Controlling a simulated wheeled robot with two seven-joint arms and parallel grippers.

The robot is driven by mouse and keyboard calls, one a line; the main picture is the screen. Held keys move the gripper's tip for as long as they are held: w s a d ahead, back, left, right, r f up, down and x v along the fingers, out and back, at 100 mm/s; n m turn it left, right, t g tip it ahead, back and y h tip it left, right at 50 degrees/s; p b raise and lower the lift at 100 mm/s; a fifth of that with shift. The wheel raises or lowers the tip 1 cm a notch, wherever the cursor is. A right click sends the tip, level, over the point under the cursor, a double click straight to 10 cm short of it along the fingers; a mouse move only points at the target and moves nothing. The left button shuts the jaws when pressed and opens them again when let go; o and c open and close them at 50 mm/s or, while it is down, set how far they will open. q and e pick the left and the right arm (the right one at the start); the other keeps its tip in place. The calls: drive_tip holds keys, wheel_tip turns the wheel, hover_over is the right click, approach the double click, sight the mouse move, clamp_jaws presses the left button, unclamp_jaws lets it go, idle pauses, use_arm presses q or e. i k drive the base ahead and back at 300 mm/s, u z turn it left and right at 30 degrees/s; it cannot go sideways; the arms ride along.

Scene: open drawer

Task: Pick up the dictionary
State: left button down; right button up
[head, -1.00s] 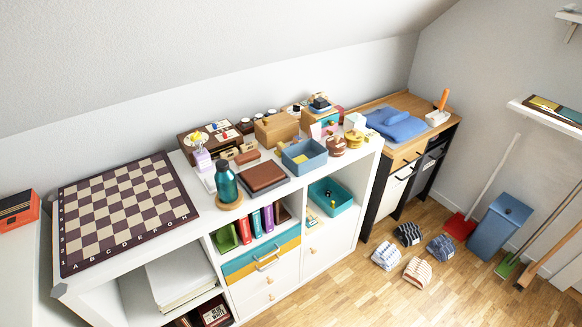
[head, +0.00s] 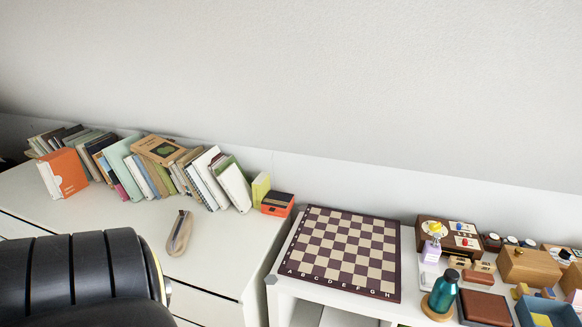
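No book in the head view can be read clearly as the dictionary. A row of books (head: 127,170) leans along the wall on the white desk at left, with several spines and covers showing. A thick orange and white volume (head: 65,174) stands at the front left of that row. A small yellow-green book (head: 261,187) stands at the row's right end. The titles are too small to read. Neither of my grippers is in view.
A black ribbed chair back (head: 75,280) blocks the lower left. A beige stapler-like object (head: 180,233) lies on the white desk (head: 130,218). An orange and black box (head: 278,204), a chessboard (head: 345,250) and a teal bottle (head: 443,292) stand to the right.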

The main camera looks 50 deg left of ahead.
sight(261, 187)
drive_tip(key=u, duration=1.5)
